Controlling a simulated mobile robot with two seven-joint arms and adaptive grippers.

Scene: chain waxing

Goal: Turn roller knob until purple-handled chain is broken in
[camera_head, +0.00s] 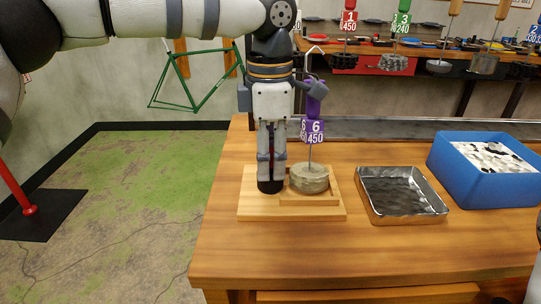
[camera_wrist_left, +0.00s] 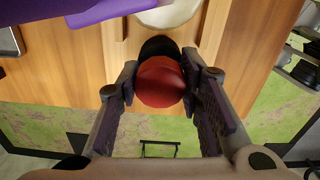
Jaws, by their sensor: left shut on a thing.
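My left gripper (camera_head: 270,170) points straight down over the left part of a wooden roller stand (camera_head: 248,205). Its fingers sit on either side of the red roller knob (camera_wrist_left: 160,82) and are shut on it, as the left wrist view shows. A dark round base shows below the knob. Just to the right, the purple handle (camera_head: 313,97) stands upright with a purple tag reading 6 and 450. Its rod runs down to a round grey chain coil (camera_head: 309,178) on the stand. The handle also shows at the top left of the left wrist view (camera_wrist_left: 100,10). My right gripper is out of view.
A shallow metal tray (camera_head: 402,192) lies right of the stand. A blue bin (camera_head: 480,170) with whitish contents stands further right. Other numbered chains hang at the back right. The table (camera_head: 320,250) is clear in front.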

